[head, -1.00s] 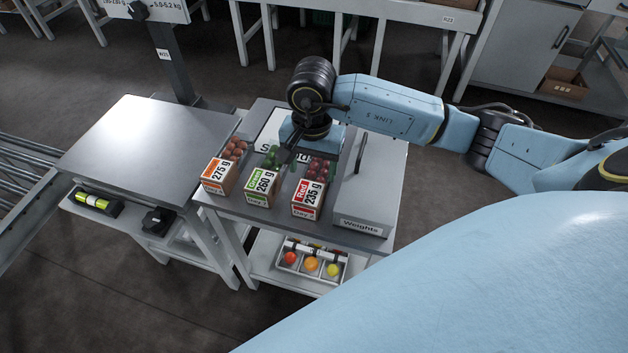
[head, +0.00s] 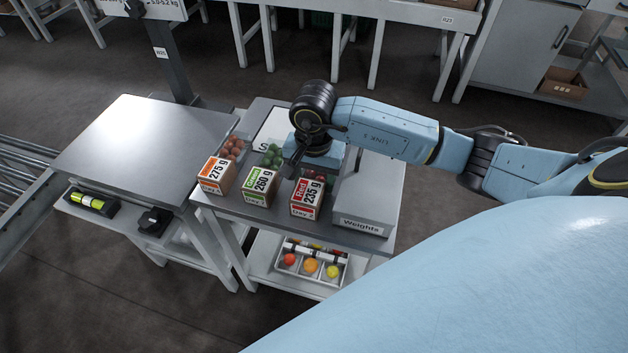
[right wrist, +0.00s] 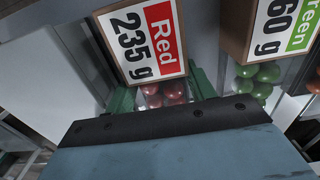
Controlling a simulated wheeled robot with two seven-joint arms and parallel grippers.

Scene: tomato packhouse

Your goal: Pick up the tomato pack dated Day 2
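Three tomato packs stand in a row on the small table: an orange-label 275 g pack (head: 217,176), a green-label 260 g pack (head: 260,187) and a red-label 235 g pack (head: 306,198). The red one's lower print looks like "Day 2"; the other day prints are too small to read surely. My right gripper (head: 299,168) is over the back of the red pack. In the right wrist view its green fingers (right wrist: 162,95) are apart, one on each side of the red pack's tomatoes (right wrist: 163,94). I cannot tell whether they touch the pack. My left gripper is out of view.
A grey box marked Weights (head: 362,205) stands close to the right of the red pack. The green pack is close on the left. A bare metal-topped table (head: 145,145) is further left. A tray of coloured balls (head: 333,280) sits on the lower shelf.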

